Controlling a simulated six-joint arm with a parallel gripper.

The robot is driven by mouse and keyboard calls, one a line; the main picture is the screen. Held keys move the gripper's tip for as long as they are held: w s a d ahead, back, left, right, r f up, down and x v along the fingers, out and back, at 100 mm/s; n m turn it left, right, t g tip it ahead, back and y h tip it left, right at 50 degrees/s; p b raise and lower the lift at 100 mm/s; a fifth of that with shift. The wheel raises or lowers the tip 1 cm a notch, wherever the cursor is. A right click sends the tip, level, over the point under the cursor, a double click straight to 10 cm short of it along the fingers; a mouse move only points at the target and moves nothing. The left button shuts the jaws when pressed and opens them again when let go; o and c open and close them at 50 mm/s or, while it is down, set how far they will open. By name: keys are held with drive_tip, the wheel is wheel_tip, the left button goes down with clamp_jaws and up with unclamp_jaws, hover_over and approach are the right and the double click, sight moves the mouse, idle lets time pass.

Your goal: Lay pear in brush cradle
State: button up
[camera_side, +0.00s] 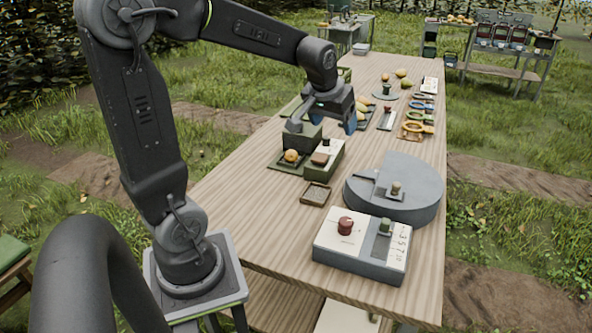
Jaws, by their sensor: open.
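My gripper (352,121), with blue fingers, hangs over the far half of the wooden table, pointing down. It is open, and I see nothing held between the fingers. Yellow-green pear-like fruits (405,83) lie at the far end of the table, beyond my gripper. An orange-yellow fruit (361,105) shows just behind the fingers; whether it is a pear, and whether they touch it, I cannot tell. A round orange fruit (291,155) sits on a dark green tray left of my gripper. I cannot tell for certain which holder is the brush cradle.
On the wooden table (270,225), a green block with a cream top (327,150) stands below my gripper. A grey round platform (412,205) and a cream-and-grey control box (335,240) are nearer. The left front is clear.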

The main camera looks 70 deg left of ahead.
drive_tip(key=s+d+m+t+h, duration=0.1)
drive_tip(key=s+d+m, duration=0.5)
drive_tip(key=s+d, duration=0.9)
drive_tip(key=shift+s+d+r+h, duration=0.25)
drive_tip(key=shift+d+r+h, duration=0.05)
drive_tip(key=shift+d+h, duration=0.45)
idle(0.7)
